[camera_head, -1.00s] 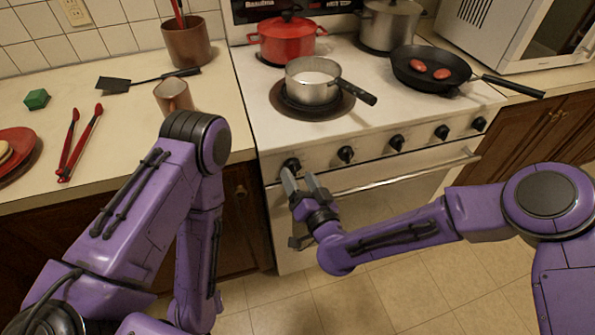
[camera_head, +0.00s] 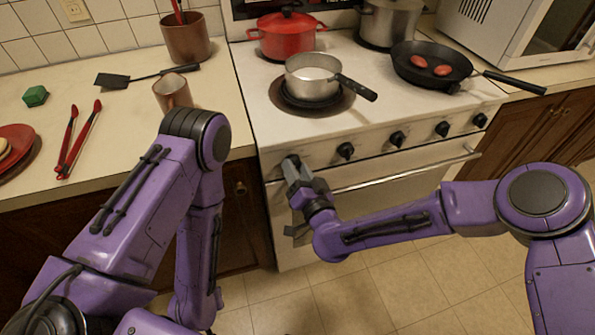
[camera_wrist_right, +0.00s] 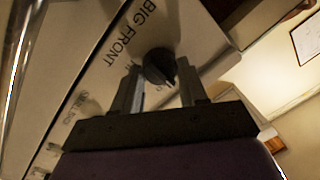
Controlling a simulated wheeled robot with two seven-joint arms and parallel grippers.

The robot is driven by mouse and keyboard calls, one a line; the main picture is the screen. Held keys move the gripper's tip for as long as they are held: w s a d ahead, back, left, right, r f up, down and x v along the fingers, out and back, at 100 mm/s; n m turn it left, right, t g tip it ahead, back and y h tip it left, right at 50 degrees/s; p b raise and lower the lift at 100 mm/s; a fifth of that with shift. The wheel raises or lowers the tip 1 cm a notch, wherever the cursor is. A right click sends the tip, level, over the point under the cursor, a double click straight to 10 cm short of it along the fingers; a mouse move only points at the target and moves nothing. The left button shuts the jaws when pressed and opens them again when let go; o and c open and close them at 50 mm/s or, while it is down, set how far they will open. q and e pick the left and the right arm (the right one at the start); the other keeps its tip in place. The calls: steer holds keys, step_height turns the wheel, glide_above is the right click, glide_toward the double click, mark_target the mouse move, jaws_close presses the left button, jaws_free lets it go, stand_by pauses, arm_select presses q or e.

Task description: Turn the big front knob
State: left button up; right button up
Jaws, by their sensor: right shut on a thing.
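The big front knob (camera_wrist_right: 160,66) is the black knob at the left end of the stove's front panel, beside the printed words "BIG FRONT" in the right wrist view. My right gripper (camera_wrist_right: 158,84) has its two fingers on either side of this knob and is shut on it. In the head view my right gripper (camera_head: 291,164) reaches the panel's left end and hides most of the knob. My left arm hangs at the left in front of the counter; its gripper is not in view.
Several other black knobs, such as this one (camera_head: 346,151), line the panel to the right. The oven handle (camera_head: 400,172) runs below them. A saucepan (camera_head: 312,82) and a skillet (camera_head: 425,75) stand on the stove top, with their handles sticking out.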

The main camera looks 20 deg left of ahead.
steer(key=m+b, duration=0.1)
steer(key=m, duration=0.1)
steer(key=m+b, duration=0.1)
steer(key=b, duration=0.1)
steer(key=shift+f+m, duration=0.3)
steer(key=shift+m, duration=0.1)
steer(key=m+b, duration=0.3)
steer(key=m, duration=0.1)
steer(key=shift+m+t+b, duration=0.35)
steer(key=shift+m+t, duration=0.05)
steer(key=m+b, duration=0.3)
steer(key=m, duration=0.1)
steer(key=shift+m+t, duration=0.3)
steer(key=shift+m, duration=0.1)
steer(key=m+b, duration=0.2)
steer(key=m, duration=0.1)
steer(key=shift+s+a+h, duration=0.1)
steer(key=shift+h, duration=0.2)
steer(key=shift+m+b, duration=0.35)
steer(key=shift+m, duration=0.55)
steer(key=shift+r, duration=0.1)
steer(key=o, duration=1.1)
steer(key=shift+c, duration=0.2)
